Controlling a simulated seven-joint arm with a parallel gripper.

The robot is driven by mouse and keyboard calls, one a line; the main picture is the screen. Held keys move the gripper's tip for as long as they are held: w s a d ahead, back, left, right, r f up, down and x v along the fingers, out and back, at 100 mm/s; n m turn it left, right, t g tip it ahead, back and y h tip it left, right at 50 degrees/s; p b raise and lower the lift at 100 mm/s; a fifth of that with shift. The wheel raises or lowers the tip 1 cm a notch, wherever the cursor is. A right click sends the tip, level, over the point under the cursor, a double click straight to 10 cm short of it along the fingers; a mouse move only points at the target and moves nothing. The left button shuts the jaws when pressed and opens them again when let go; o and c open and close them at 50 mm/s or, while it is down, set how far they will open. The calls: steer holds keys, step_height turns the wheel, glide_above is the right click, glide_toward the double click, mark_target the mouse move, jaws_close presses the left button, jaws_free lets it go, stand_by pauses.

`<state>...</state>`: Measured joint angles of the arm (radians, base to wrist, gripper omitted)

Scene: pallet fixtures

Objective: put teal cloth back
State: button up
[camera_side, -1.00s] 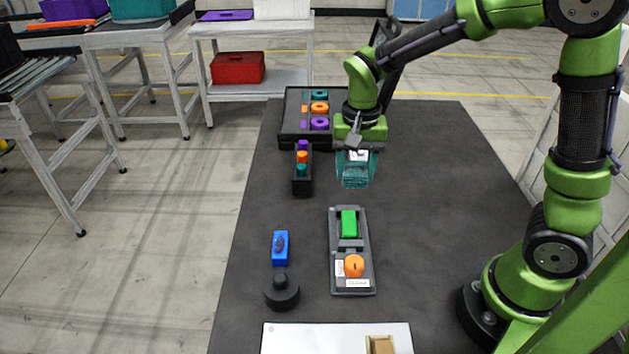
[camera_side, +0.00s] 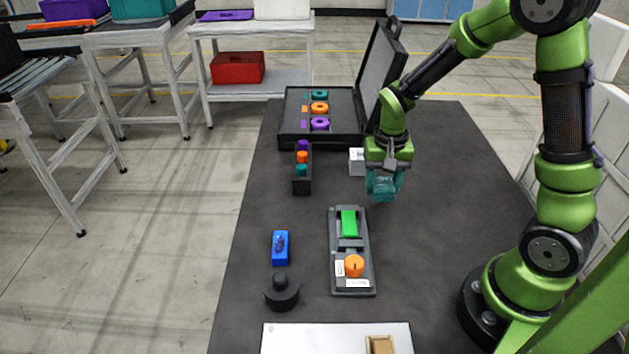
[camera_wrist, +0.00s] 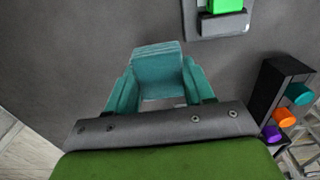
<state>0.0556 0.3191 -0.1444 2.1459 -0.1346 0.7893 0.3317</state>
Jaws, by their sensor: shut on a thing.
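The teal cloth (camera_side: 381,191) hangs in my gripper (camera_side: 384,183) above the table, right of and behind the fixture with the green block. In the wrist view the cloth (camera_wrist: 157,66) is a folded teal piece between the fingers of my gripper (camera_wrist: 160,88). The fingers are also teal, so the edge between cloth and finger is hard to tell. My gripper is shut on the cloth. A small white block (camera_side: 356,161) stands on the table just left of and behind my gripper, apart from it.
A grey fixture (camera_side: 351,280) holds a green block and an orange knob. A black rack (camera_side: 302,187) with coloured pegs and an open black case (camera_side: 289,141) with coloured rings stand further back. A blue block (camera_side: 280,247) and black knob (camera_side: 282,293) lie front left. The right tabletop is clear.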

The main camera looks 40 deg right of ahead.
glide_above(362, 193)
steer(key=shift+s+f, duration=0.25)
steer(key=shift+s, duration=0.1)
steer(key=shift+w+f, duration=0.25)
steer(key=shift+f, duration=0.65)
steer(key=shift+w+f, duration=0.2)
steer(key=shift+f, duration=0.7)
steer(key=o, duration=1)
steer(key=shift+f, duration=0.1)
